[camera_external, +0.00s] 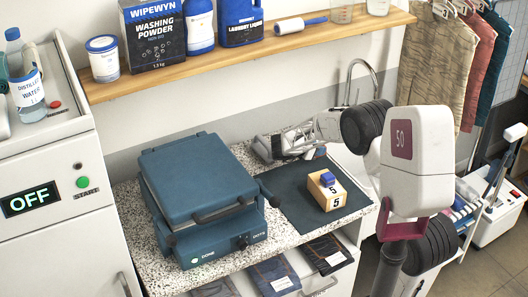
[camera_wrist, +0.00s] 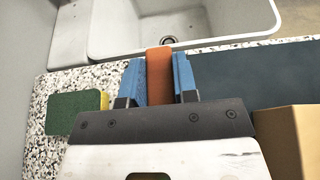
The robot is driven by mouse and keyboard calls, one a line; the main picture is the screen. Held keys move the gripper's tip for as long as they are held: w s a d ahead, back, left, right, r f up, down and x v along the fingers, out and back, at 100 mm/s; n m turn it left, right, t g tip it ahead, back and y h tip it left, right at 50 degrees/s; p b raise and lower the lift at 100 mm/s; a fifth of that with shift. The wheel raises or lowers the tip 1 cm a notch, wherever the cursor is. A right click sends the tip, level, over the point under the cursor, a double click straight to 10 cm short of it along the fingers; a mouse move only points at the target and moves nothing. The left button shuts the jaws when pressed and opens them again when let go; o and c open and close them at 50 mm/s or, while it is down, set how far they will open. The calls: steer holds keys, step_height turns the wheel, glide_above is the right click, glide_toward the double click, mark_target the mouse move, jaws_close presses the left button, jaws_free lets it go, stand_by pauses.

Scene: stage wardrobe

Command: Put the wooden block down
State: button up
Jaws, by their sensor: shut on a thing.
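My gripper (camera_wrist: 158,82) is shut on a reddish-brown wooden block (camera_wrist: 160,62) in the wrist view, with a blue finger on each side of it. The block points toward the sink's near rim over the speckled worktop; I cannot tell whether it touches the surface. In the external view my gripper (camera_external: 268,147) is at the back of the worktop, left of the tap, and the held block cannot be made out there. A separate pale wooden block (camera_external: 331,197), marked 5 and with a blue piece on top, sits on the dark mat (camera_external: 292,190).
A green and yellow sponge (camera_wrist: 78,112) lies left of my gripper in the wrist view. The sink (camera_wrist: 190,25) is just ahead. A blue press (camera_external: 200,185) stands on the worktop's left part. A stocked shelf (camera_external: 170,75) runs along the wall above.

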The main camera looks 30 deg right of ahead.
steer(key=shift+f, duration=1.85)
steer(key=shift+f, duration=0.15)
steer(key=o, duration=0.9)
steer(key=shift+v, duration=6.05)
